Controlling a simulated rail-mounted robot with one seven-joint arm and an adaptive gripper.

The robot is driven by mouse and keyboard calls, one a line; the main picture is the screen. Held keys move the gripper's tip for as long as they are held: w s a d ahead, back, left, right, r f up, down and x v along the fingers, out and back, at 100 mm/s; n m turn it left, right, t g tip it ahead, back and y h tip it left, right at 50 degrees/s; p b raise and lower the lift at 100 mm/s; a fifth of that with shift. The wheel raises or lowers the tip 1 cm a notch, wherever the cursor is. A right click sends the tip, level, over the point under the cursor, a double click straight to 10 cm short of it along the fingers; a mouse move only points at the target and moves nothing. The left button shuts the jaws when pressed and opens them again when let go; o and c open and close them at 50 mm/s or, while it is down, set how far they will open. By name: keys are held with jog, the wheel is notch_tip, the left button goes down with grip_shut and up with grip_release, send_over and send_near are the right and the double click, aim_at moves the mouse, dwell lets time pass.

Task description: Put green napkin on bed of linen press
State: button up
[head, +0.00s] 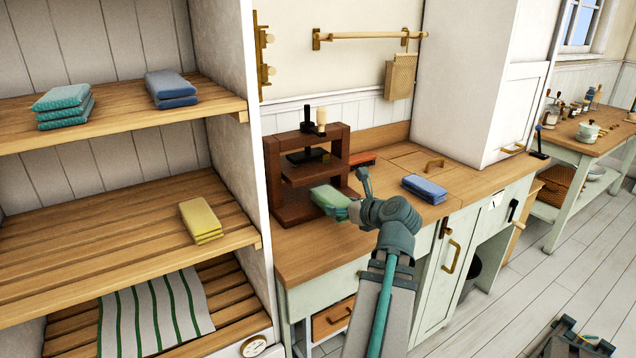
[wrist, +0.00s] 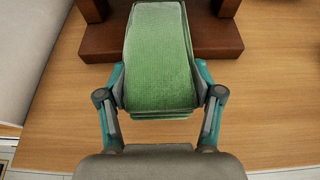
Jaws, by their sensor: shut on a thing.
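The folded green napkin (head: 328,197) is held at the front of the linen press in the head view. It fills the space between my fingers in the wrist view (wrist: 158,62). My gripper (head: 345,209) is shut on it; both fingers show at its sides in the wrist view (wrist: 159,98). The linen press (head: 338,150) is a dark red-brown wooden frame with a black screw and plate, standing on the counter. Its bed (head: 294,210) is the low wooden base. The napkin's far end reaches over the base; whether it touches is unclear.
The wooden counter (head: 310,255) is clear in front of the press. A blue folded cloth (head: 424,188) lies to the right, and a red-orange item (head: 362,159) lies behind. Shelves (head: 110,235) at left hold teal, blue and yellow cloths. The white shelf side panel stands close to the press.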

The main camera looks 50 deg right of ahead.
aim_at(322, 188)
jog(key=shift+w+d+r+p, duration=0.25)
jog(key=shift+w+p, duration=0.15)
jog(key=shift+p, duration=1.65)
jog(key=shift+w+d+r+p, duration=0.15)
jog(key=shift+w+r+p, duration=0.15)
jog(key=shift+p, duration=1.7)
jog(key=p, duration=0.2)
jog(key=shift+w+f+p, duration=0.1)
jog(key=shift+w+p, duration=0.15)
jog(key=shift+p, duration=0.05)
jog(key=p, duration=0.4)
jog(key=shift+w+f, duration=0.1)
jog(key=shift+w, duration=0.15)
jog(key=x, duration=0.2)
jog(key=r+x, duration=0.1)
jog(key=x, duration=0.1)
jog(key=shift+w+d, duration=0.15)
jog(key=shift+w, duration=0.1)
jog(key=shift+w+d, duration=0.25)
jog(key=shift+w, duration=0.35)
jog(key=w, duration=0.1)
jog(key=w+d, duration=0.1)
jog(key=shift+w+p, duration=0.35)
jog(key=shift+p, duration=0.05)
jog(key=shift+w+d+f, duration=0.1)
jog(key=shift+w+f, duration=0.2)
jog(key=shift+f, duration=0.5)
jog(key=shift+f, duration=0.15)
